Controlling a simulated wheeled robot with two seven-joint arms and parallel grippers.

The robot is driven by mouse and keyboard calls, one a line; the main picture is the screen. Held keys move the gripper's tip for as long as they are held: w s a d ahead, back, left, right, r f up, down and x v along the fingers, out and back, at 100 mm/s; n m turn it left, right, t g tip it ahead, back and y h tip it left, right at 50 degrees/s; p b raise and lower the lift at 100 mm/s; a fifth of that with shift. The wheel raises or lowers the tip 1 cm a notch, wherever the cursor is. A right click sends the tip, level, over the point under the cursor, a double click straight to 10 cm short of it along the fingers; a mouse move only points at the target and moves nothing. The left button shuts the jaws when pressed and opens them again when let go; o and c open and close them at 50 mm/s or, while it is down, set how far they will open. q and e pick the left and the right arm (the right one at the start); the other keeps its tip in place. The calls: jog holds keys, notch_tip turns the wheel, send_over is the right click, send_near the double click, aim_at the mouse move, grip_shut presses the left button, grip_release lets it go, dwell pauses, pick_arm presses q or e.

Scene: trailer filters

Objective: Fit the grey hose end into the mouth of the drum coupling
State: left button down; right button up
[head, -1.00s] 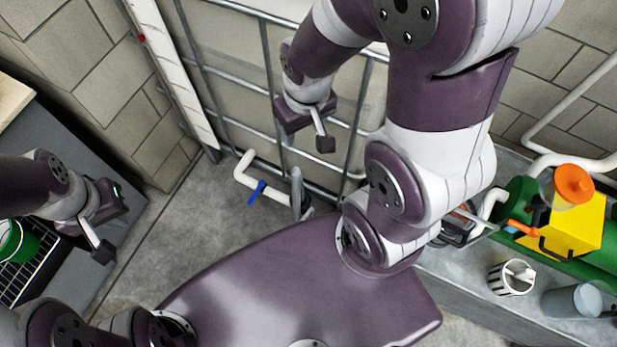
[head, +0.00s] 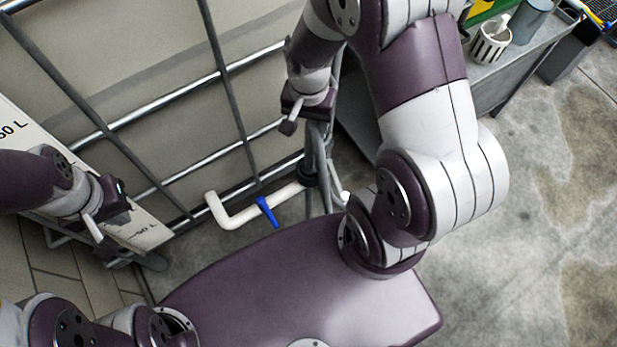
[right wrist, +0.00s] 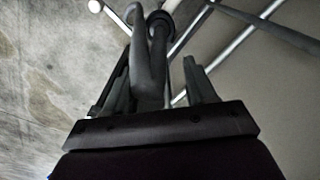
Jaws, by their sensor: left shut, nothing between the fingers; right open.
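The grey hose (head: 318,158) hangs by the tank cage, just below and right of my right gripper (head: 291,122) in the head view. In the right wrist view a bent length of the grey hose (right wrist: 148,62) rises between and beyond the open fingers of my right gripper (right wrist: 158,85); I cannot tell whether they touch it. A dark ring (right wrist: 160,22) sits at its far end. My left gripper (head: 98,238) is shut and empty at the left, in front of the white scale strip. I cannot make out the drum coupling or its mouth.
A metal tank cage (head: 195,85) fills the upper left. A white pipe (head: 238,218) with a blue valve handle (head: 268,211) sticks out low on it. A grey bench (head: 525,55) with a striped cup (head: 490,44) stands at upper right. The floor (head: 530,200) at right is clear.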

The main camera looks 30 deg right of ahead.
aim_at(310, 148)
jog(key=f+b, duration=0.1)
jog(key=f, duration=0.5)
jog(key=shift+d, duration=0.2)
jog(key=shift+f+b, duration=0.3)
jog(key=shift+b, duration=0.05)
notch_tip(310, 148, down, 5)
jog(key=shift+w+f+b, duration=0.15)
jog(key=shift+b, duration=1.05)
jog(key=shift+c, duration=0.7)
grip_shut()
